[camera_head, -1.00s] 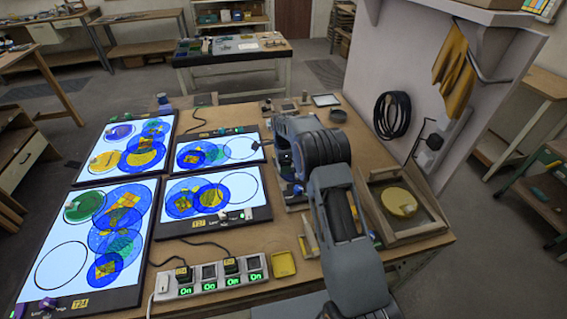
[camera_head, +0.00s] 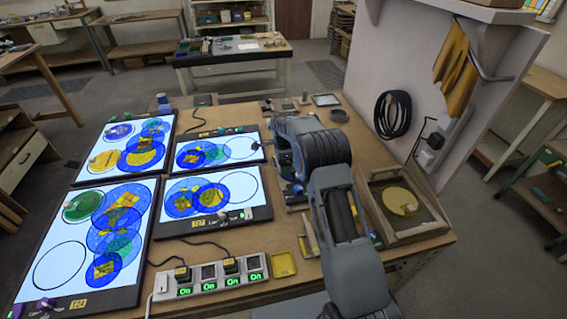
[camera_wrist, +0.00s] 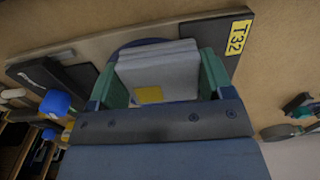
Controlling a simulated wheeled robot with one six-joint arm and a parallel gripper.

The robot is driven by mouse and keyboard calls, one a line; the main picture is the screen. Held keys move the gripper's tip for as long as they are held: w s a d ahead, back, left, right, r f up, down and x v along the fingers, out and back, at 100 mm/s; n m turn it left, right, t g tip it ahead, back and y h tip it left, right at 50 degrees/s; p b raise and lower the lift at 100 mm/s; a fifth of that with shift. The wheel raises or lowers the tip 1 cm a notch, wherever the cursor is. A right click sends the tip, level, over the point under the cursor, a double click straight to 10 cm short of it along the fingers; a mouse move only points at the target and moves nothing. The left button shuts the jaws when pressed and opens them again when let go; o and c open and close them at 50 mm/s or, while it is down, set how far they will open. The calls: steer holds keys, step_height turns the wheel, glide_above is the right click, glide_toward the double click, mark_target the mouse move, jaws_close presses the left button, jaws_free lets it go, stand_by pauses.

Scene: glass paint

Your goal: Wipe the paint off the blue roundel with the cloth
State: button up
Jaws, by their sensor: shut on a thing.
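My gripper (camera_wrist: 158,80) has green fingers shut on a pale grey, layered, folded pad, which looks like the cloth (camera_wrist: 157,65). A small yellow patch shows on its near face. A dark blue curved edge (camera_wrist: 138,43) shows just behind the cloth; it may be the blue roundel, but most of it is hidden. I cannot tell whether the cloth touches it, and no paint shows there. In the head view my own arm hides the gripper and the cloth.
Lit panels with several blue discs (camera_head: 240,189) fill the left of the bench. A wooden tray (camera_head: 425,228) holds a yellow disc (camera_head: 398,202). A yellow cloth (camera_head: 455,70) hangs on the wall.

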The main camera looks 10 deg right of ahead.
steer(key=shift+f, duration=0.3)
steer(key=shift+d, duration=0.15)
stand_by(0.4)
steer(key=shift+s+d+f+b, duration=0.1)
steer(key=shift+d+b, duration=0.45)
steer(key=shift+d, duration=3.15)
steer(key=shift+a+r, duration=0.2)
steer(key=shift+a, duration=3.8)
steer(key=shift+d+f+b, duration=0.1)
steer(key=shift+d+b, duration=0.2)
steer(key=shift+d, duration=3.65)
steer(key=shift+w+a+p, duration=0.2)
steer(key=shift+w+a, duration=0.2)
steer(key=shift+w, duration=0.2)
steer(key=shift+w+a+p, duration=0.2)
steer(key=shift+w+a, duration=0.15)
steer(key=shift+w, duration=0.25)
steer(key=shift+a, duration=0.1)
